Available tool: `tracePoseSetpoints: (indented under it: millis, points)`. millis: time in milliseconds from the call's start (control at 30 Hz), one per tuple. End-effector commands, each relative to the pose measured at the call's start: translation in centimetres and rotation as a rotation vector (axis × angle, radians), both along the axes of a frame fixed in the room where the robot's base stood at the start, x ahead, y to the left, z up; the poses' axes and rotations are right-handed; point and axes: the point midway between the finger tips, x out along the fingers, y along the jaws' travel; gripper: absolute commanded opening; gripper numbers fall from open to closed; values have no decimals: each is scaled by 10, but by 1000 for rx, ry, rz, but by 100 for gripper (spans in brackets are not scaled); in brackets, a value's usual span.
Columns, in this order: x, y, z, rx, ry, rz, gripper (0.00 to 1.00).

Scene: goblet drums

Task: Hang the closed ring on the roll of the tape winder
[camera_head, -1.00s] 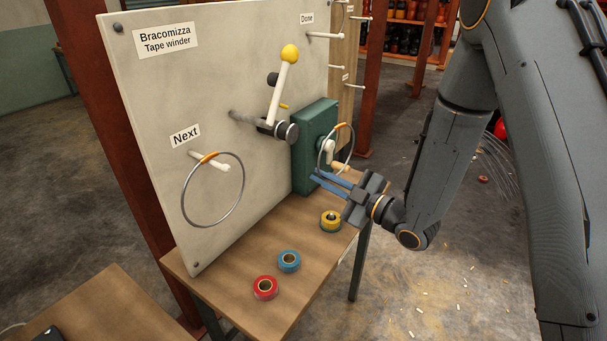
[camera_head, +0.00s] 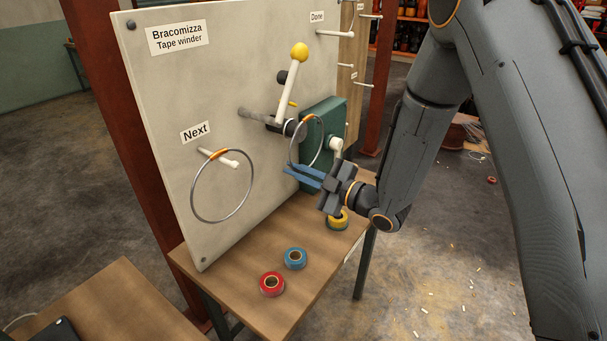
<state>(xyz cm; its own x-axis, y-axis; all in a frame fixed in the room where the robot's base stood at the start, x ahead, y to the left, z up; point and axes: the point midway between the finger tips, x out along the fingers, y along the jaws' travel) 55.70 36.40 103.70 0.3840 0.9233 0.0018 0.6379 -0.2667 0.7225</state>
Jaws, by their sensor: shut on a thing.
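The ring in my gripper is a thin grey hoop with an orange band (camera_head: 307,119) at its top. My gripper (camera_head: 290,172) is shut on the ring's lower left part, with its blue fingers pointing left. The ring stands roughly upright in front of the green box (camera_head: 333,115). The tape winder's dark roll (camera_head: 288,127) is on an arm from the board, below the white lever with the yellow knob (camera_head: 299,51). The ring's upper left edge is close to the roll's end in the picture; I cannot tell whether it touches or encircles it.
Another ring (camera_head: 194,199) with an orange band hangs on the "Next" peg (camera_head: 233,162). The "Done" peg (camera_head: 338,34) is empty. Red (camera_head: 271,284), blue (camera_head: 295,258) and yellow (camera_head: 338,220) tape rolls lie on the wooden table (camera_head: 240,270).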

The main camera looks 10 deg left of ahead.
Motion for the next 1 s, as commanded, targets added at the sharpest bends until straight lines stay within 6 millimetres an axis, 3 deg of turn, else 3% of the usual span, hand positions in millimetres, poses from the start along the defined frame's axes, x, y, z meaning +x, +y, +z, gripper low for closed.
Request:
tracePoseSetpoints:
  millis: [567, 1000]
  points:
    - [15, 39, -1, 1, 0, 1, 0]
    - [15, 37, -13, 1, 0, 1, 0]
